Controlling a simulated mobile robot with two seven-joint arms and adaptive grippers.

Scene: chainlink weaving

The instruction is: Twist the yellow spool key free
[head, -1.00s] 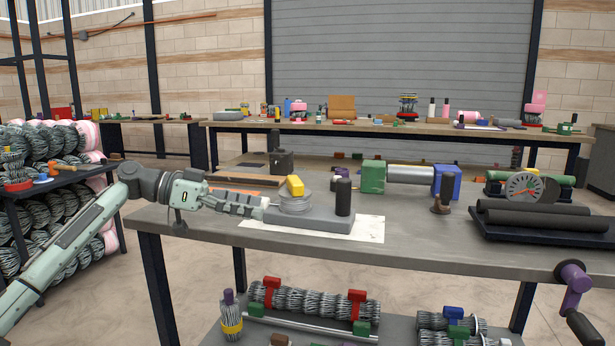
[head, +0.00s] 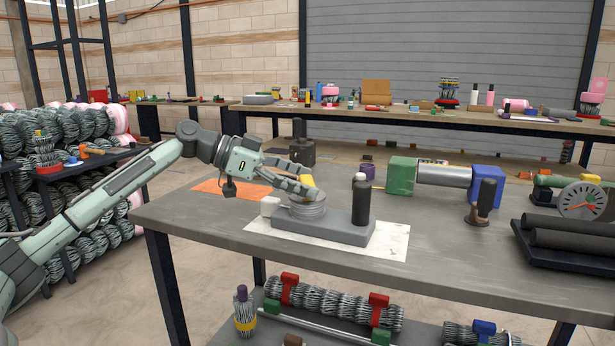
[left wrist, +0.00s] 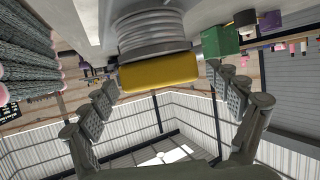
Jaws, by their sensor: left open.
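The yellow spool key (head: 309,187) sits on top of the grey wire spool (head: 306,208), partly hidden behind my left gripper in the head view. The spool stands on a grey base block (head: 322,231) beside a black cylinder (head: 361,203). My left gripper (head: 308,188) is at the key from the left side. In the left wrist view the key (left wrist: 159,71) lies ahead, between and beyond the two open fingers of the gripper (left wrist: 172,98), with the spool (left wrist: 152,35) behind it. I cannot tell whether a finger touches the key. My right gripper is not in view.
The base block rests on a white sheet (head: 390,240) on the grey worktable (head: 440,262). A green-and-blue roller device (head: 443,176) and a black tray with dark rolls (head: 568,248) stand to the right.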

